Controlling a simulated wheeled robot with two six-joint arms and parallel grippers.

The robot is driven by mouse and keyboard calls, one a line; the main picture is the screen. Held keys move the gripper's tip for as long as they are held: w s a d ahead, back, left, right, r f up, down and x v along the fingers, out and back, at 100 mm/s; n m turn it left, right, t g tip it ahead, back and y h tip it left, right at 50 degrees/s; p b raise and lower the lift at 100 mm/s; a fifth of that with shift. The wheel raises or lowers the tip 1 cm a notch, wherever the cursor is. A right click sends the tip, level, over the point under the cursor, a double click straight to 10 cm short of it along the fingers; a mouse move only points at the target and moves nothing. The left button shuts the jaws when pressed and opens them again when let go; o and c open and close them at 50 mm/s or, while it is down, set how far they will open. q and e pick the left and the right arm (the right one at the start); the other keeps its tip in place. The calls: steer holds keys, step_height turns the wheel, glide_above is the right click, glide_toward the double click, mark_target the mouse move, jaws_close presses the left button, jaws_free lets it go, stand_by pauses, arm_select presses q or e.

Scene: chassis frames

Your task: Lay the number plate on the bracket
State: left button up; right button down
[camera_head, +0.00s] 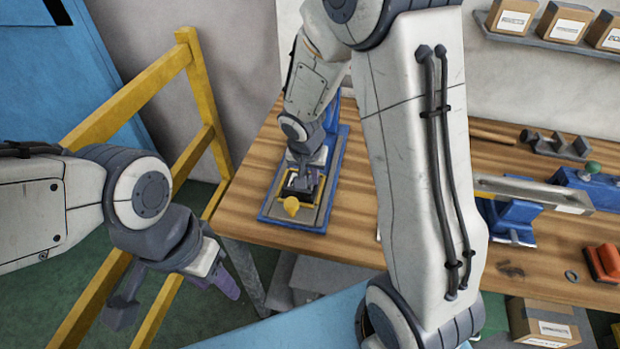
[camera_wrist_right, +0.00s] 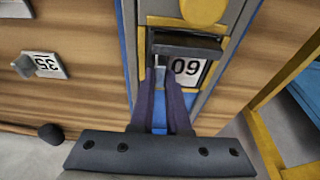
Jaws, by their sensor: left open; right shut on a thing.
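The number plate (camera_wrist_right: 189,71), white with dark digits reading 09, is in the right wrist view, partly hidden by a dark bar and my fingers. My right gripper (camera_wrist_right: 161,78) is shut on it at its near-left side. The plate is over the yellow-edged bracket (camera_wrist_right: 142,42), inside its outline; I cannot tell whether they touch. In the head view the bracket (camera_head: 322,187) is on a blue base, and my right gripper (camera_head: 301,180) covers much of it. My left gripper (camera_head: 174,298) is open and empty, away from the bench at the lower left.
A second plate (camera_wrist_right: 46,65), reading 35, lies on the wooden bench (camera_head: 245,195). The blue base (camera_head: 334,165) has a yellow knob (camera_head: 291,206) at its near end. Yellow rails (camera_head: 135,105) stand left of the bench. A blue vise (camera_head: 510,218) and a red-orange block (camera_head: 604,262) are at right.

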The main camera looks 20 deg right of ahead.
steer(key=shift+f, duration=0.3)
steer(key=c, duration=0.9)
jaws_free()
steer(key=shift+r, duration=0.1)
steer(key=shift+r, duration=0.25)
steer(key=v, duration=1.1)
steer(key=s+a+n+g+y, duration=0.1)
steer(key=s+a+n, duration=0.5)
steer(key=s, duration=0.4)
steer(key=s+a+r+n+g+y, duration=0.1)
steer(key=s+a+n, duration=0.5)
steer(key=s, duration=0.5)
steer(key=shift+s+a+r+n+y+p, duration=0.25)
steer(key=shift+n+y+p, duration=0.2)
steer(key=shift+n, duration=0.65)
